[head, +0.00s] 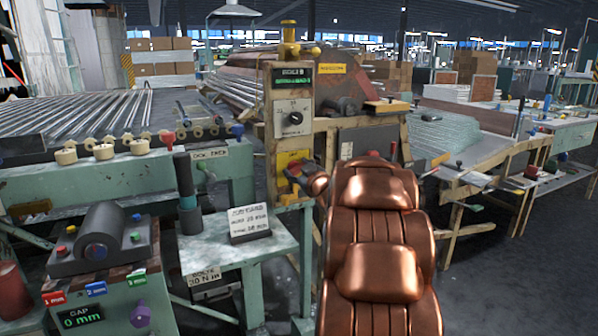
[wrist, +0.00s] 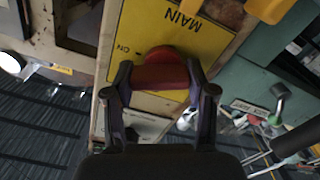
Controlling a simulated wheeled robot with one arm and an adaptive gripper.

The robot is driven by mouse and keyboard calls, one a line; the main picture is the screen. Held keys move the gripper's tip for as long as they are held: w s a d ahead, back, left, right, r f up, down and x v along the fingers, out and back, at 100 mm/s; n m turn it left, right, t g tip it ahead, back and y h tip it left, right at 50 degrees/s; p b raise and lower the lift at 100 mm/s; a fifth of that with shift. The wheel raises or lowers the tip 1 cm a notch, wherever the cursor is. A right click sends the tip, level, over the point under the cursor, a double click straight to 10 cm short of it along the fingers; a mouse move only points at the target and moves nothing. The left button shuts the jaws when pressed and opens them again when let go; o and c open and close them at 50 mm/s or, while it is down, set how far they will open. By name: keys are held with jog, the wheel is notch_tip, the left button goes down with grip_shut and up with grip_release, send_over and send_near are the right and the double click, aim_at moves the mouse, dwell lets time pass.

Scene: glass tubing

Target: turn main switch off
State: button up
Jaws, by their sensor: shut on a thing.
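The main switch is a red knob (wrist: 160,76) on a yellow plate (wrist: 140,28) marked MAIN, which appears upside down in the wrist view. An ON mark is on the plate to the left of the knob. My gripper (wrist: 158,84) has its two dark fingers on either side of the knob, shut on it. In the head view the yellow plate (head: 290,158) is on the wooden panel, partly hidden by the end of my copper-coloured arm. The knob's exact pointing direction is hard to tell.
Above the plate, in the head view, are a white dial panel (head: 293,118) and a lit green display (head: 293,81). A small table with a sign card (head: 249,222) stands to the left. A wooden workbench (head: 470,185) extends to the right.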

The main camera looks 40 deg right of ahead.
jog(key=n+b, duration=0.2)
jog(key=n, duration=0.4)
jog(key=shift+a+f, duration=0.1)
jog(key=n+b, duration=0.2)
jog(key=n, duration=0.4)
jog(key=shift+a+n, duration=0.1)
jog(key=shift+n, duration=0.3)
jog(key=o, duration=1.2)
jog(key=shift+w, duration=0.1)
jog(key=shift+c, duration=0.2)
jog(key=v, duration=1.2)
